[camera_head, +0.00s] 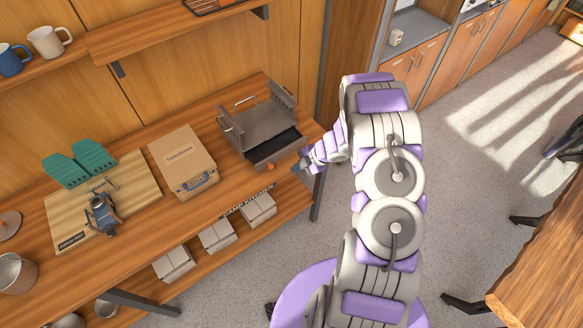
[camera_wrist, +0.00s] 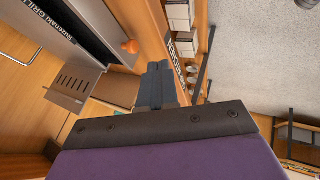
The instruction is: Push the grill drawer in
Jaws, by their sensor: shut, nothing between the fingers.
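My gripper (camera_head: 299,167) is shut and empty, just right of the knob near the drawer's front corner. In the wrist view its fingers (camera_wrist: 156,82) are together, below and right of the knob. I cannot tell whether they touch the drawer.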

